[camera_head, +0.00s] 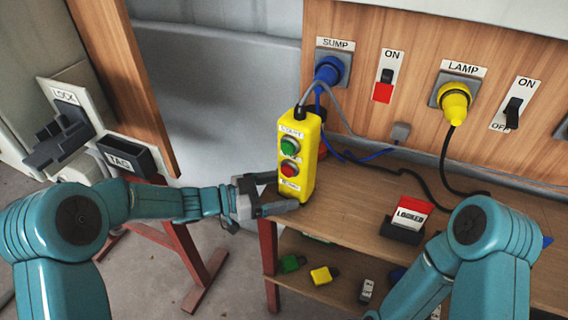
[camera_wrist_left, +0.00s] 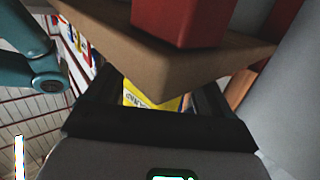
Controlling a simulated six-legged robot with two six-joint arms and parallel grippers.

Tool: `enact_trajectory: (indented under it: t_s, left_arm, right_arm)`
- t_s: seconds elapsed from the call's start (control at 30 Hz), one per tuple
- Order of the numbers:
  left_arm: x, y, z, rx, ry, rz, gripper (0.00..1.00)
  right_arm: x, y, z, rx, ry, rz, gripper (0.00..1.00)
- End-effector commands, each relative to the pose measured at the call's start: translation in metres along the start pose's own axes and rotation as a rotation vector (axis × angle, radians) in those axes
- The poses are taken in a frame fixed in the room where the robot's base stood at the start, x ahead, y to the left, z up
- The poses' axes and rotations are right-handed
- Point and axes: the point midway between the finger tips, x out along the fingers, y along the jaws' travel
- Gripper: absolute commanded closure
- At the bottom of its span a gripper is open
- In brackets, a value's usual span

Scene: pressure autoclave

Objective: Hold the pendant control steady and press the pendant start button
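The yellow pendant control (camera_head: 310,165) stands upright at the left end of the wooden bench, with a grey cable at its top. Its face carries a green button (camera_head: 289,146) under a START label and a red button (camera_head: 289,168) below. My left gripper (camera_head: 283,193) is at its lower end, one finger by its left side and one in front. In the left wrist view a yellow labelled patch (camera_wrist_left: 150,98) shows between the dark fingers, partly hidden by the bench corner. Whether the fingers press on it is unclear. My right gripper is out of view; only its arm shows.
A red LOCKED block (camera_head: 412,212) sits in a dark holder on the bench (camera_head: 350,215). Behind are a blue SUMP plug (camera_head: 329,70), a yellow LAMP plug (camera_head: 455,101) and switches. Cables cross the bench. Padlocks (camera_head: 322,275) lie on the lower shelf.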

Motion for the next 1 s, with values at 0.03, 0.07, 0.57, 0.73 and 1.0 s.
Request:
enact_trajectory:
  t_s: [0.03,0.07,0.57,0.73,1.0]
  left_arm:
    - [0.0006,0.0002,0.0001,0.000,0.000,0.000,0.19]
    - [0.0005,0.0001,0.0000,0.000,0.000,0.000,0.19]
    - [0.0000,0.0001,-0.0001,0.001,0.000,0.001,1.00]
    - [0.0000,0.0002,-0.0001,0.001,0.000,0.001,0.96]
    - [-0.0001,0.0001,-0.0001,0.001,0.000,0.001,0.15]
  right_arm:
    - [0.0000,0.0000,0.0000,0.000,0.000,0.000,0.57]
    - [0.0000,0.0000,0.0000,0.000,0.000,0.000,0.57]
    - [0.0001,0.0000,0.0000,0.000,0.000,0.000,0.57]
    - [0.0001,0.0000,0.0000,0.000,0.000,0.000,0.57]
    - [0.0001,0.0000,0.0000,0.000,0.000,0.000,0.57]
